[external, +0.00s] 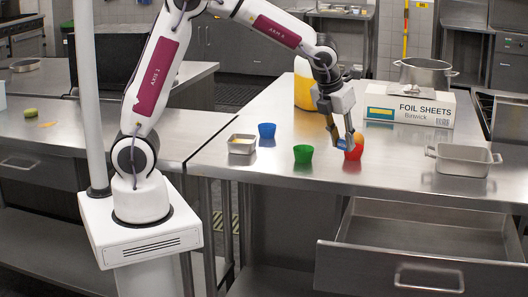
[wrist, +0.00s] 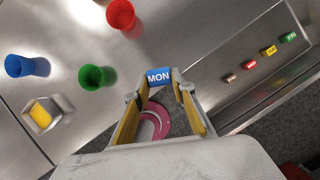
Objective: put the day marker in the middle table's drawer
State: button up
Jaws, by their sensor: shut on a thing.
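My gripper (external: 344,141) is above the middle table (external: 320,175), close to the red cup in the external view. It is shut on a small blue day marker (wrist: 158,77) lettered MON, which shows between the fingertips in the wrist view. The marker also shows as a bit of blue (external: 344,144) at the fingers in the external view. The middle table's drawer (external: 425,242) is pulled open at the right front, below the tabletop.
A red cup (external: 353,153), a green cup (external: 303,154), a blue cup (external: 267,130) and a small metal tin (external: 242,148) stand on the table. A metal pan (external: 463,162) stands above the drawer. Several other coloured markers (wrist: 251,64) lie at right in the wrist view.

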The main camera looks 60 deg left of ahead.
jog(key=s+d+m+h, duration=0.1)
jog(key=s+d+m, duration=0.1)
jog(key=d, duration=0.7)
jog(key=s+d+m, duration=0.2)
jog(key=d, duration=0.7)
notch_tip(320, 180, down, 16)
jog(key=shift+a, duration=0.25)
jog(key=shift+f, duration=3.1)
jog(key=shift+f, duration=1.85)
jog(key=shift+f, duration=0.1)
